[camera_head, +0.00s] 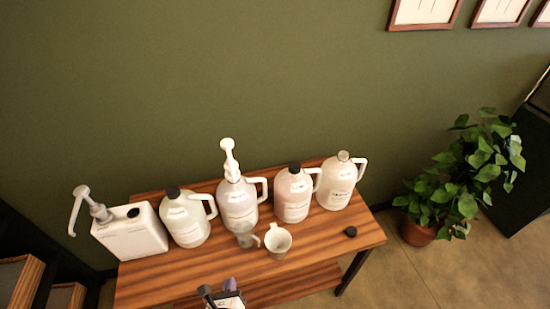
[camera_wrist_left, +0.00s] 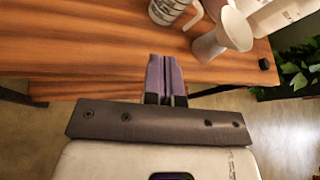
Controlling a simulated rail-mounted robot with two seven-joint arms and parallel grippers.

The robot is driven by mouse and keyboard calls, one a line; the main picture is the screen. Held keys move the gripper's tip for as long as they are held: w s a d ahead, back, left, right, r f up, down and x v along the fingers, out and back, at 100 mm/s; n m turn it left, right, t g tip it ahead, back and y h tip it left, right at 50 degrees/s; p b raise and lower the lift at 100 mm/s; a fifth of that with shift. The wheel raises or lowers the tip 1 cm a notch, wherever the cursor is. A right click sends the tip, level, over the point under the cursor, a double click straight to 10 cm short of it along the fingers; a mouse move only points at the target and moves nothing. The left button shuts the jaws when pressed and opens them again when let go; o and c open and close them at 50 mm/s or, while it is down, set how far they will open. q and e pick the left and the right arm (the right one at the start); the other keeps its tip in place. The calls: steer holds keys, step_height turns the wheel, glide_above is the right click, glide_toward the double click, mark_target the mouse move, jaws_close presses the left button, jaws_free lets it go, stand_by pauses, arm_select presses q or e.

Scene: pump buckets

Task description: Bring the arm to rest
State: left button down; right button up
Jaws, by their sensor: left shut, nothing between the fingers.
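My left gripper (camera_head: 218,292) shows at the bottom of the head view, by the table's front edge, shut and empty. In the left wrist view its fingers (camera_wrist_left: 165,78) are together with nothing between them. It is in front of a wooden table (camera_head: 180,271) and apart from the containers. My right gripper does not show.
A white canister with a pump (camera_head: 130,237) stands at the left. Handled jugs (camera_head: 186,219), (camera_head: 293,195) and a clear-topped jug (camera_head: 338,184) line the back. A black cap (camera_head: 350,231) lies at the right. A potted plant (camera_head: 455,185) stands on the floor right of the table.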

arm_select(q)
steer(key=s+a+r+n+g, duration=0.4)
steer(key=s+n, duration=0.4)
steer(key=n, duration=0.7)
steer(key=s+a+r+n+g, duration=0.2)
steer(key=s+r+n+g, duration=0.35)
steer(key=n, duration=0.95)
steer(key=s+a+f, duration=0.1)
steer(key=s+f, duration=0.3)
steer(key=s, duration=0.7)
step_height(320, 180, up, 14)
steer(key=p, duration=1.3)
steer(key=shift+w+f+g+h, duration=0.15)
steer(key=shift+w+g+h, duration=0.15)
steer(key=shift+g, duration=0.05)
